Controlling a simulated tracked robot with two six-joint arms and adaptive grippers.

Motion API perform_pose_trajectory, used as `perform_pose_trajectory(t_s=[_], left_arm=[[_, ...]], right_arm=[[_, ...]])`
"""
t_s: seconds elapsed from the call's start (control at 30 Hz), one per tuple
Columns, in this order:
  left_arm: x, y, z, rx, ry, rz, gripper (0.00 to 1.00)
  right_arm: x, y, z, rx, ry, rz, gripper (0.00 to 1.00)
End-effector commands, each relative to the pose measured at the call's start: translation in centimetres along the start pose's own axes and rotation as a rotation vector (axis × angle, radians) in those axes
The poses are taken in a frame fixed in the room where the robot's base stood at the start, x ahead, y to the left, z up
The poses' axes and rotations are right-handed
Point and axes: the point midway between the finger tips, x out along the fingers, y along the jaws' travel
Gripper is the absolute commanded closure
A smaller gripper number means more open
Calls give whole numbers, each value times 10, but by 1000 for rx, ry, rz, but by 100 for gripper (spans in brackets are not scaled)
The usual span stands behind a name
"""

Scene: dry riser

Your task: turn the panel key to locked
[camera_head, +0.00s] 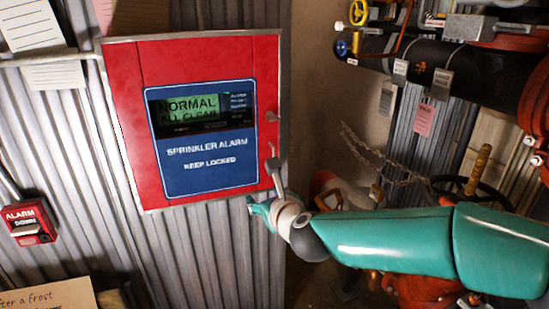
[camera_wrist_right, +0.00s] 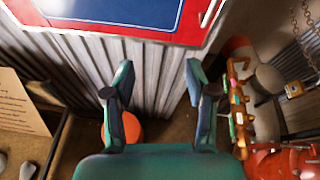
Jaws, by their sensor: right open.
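The red alarm panel (camera_head: 215,194) hangs on the corrugated wall, its blue face reading "SPRINKLER ALARM KEEP LOCKED". Its green display (camera_head: 188,108) reads "NORMAL ALL CLEAR". A small grey metal piece (camera_head: 273,164), which looks like the key or a handle, sits at the panel's lower right edge; its lock position cannot be told. It also shows at the top of the right wrist view (camera_wrist_right: 208,14). My right gripper (camera_head: 257,208) is just below it, apart from the panel. The right wrist view shows its two fingers (camera_wrist_right: 160,76) spread with nothing between them. My left gripper is out of view.
A red alarm box (camera_head: 30,222) is on the wall at left, above a cardboard note (camera_head: 50,297). Black and red pipes with valves (camera_head: 430,68) and tags fill the right side, with a chain (camera_head: 375,152) hanging below. The wall under the panel is clear.

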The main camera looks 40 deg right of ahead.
Motion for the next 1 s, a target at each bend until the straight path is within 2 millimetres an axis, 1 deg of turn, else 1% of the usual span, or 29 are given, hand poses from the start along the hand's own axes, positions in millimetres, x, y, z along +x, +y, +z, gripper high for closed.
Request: perform_pose_trajectory(t_s=[0.03, 0.1, 0.2, 0.3, 0.4, 0.43, 0.57, 0.67, 0.77, 1.0], left_arm=[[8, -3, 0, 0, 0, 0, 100], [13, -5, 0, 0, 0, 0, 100], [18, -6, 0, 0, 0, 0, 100], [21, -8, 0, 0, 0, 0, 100], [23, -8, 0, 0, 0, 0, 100], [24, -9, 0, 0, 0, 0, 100], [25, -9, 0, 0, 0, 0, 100], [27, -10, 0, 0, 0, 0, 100], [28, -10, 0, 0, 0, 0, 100], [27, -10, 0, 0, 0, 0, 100]], right_arm=[[-22, -17, 26, 50, -82, -26, 44], [-49, -36, 54, 99, -168, -49, 44], [-83, -55, 80, 135, -264, -68, 44], [-104, -65, 92, 154, -320, -77, 44], [-112, -68, 97, 161, -345, -78, 44], [-112, -68, 97, 162, -348, -76, 44], [-100, -68, 101, 159, -345, -75, 44], [-86, -69, 104, 157, -343, -75, 44], [-68, -71, 111, 157, -342, -76, 44], [-18, -76, 130, 157, -342, -75, 44]])
